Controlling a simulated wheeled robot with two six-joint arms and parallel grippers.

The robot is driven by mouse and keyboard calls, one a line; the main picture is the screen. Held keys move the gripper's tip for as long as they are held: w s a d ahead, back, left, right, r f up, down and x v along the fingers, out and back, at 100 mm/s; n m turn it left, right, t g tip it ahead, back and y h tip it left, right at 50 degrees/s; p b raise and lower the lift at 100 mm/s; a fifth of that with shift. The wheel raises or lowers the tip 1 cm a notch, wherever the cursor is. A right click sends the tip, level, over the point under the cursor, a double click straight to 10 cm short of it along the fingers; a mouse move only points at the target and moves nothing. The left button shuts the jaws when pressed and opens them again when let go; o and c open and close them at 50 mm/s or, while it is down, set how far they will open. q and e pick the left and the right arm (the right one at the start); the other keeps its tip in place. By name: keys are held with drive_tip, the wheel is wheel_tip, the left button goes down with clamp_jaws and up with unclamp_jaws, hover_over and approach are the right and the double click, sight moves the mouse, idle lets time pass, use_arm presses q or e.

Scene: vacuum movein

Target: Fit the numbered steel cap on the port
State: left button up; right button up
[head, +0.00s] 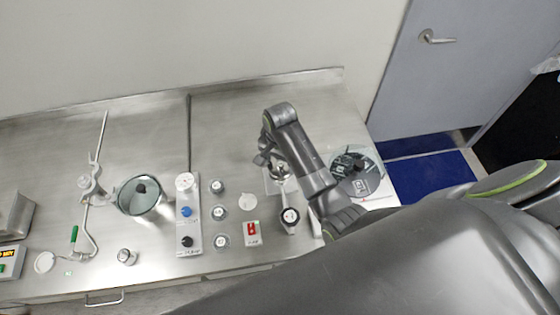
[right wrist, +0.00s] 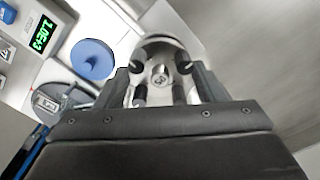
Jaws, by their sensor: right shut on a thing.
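My right gripper (head: 268,161) is at the right part of the steel bench, low over a pale square plate (head: 272,186). The right wrist view shows its fingers (right wrist: 160,68) closed in on a small round steel piece (right wrist: 160,76), which looks like the steel cap; I cannot read a number on it. A larger shiny round fitting (right wrist: 165,45) shows behind the piece, possibly the port. I cannot tell whether the two touch. In the head view a bright steel part (head: 282,171) shows beside the fingers, partly hidden by my arm. My left gripper is not in view.
Several small round steel pieces (head: 217,186) stand in a column beside a white knob panel (head: 187,213). A red switch (head: 252,229) and a dial (head: 289,216) are in front of my gripper. A glass vessel (head: 141,197) stands left; a round glass-like chamber (head: 356,160) stands right.

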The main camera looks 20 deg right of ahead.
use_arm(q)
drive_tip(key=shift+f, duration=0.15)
use_arm(e)
drive_tip(key=shift+f, duration=0.5)
idle(0.8)
drive_tip(key=o, duration=1.1)
